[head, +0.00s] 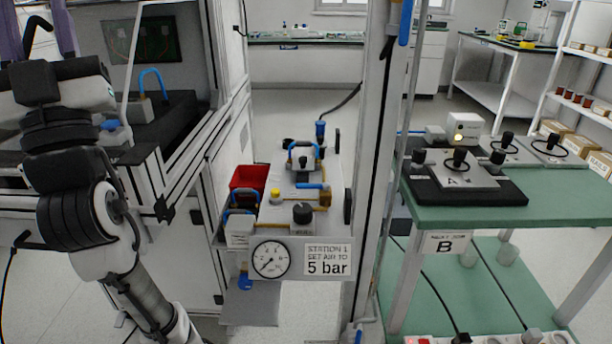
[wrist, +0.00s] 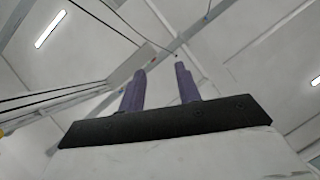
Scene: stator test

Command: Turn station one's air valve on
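The station one panel (head: 290,228) stands mid-picture in the head view, with a label (head: 327,259) reading "STATION 1 SET AIR TO 5 bar". A round gauge (head: 271,259) is on its front; its needle is too small to read surely. A blue lever (head: 310,186) sits on brass-coloured fittings, with a black knob (head: 303,213) in front and a yellow knob (head: 275,195) to the left. Which of these is the air valve is not labelled. My gripper (wrist: 160,70) points up at the ceiling, its two purple fingers apart with nothing between them, well away from the panel.
A red bin (head: 248,178) is left of the panel. A pale upright post (head: 372,150) stands just right of it. A green table (head: 500,210) with a black-matted fixture is further right. A framed cabinet (head: 165,140) is at left. Floor behind the panel looks clear.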

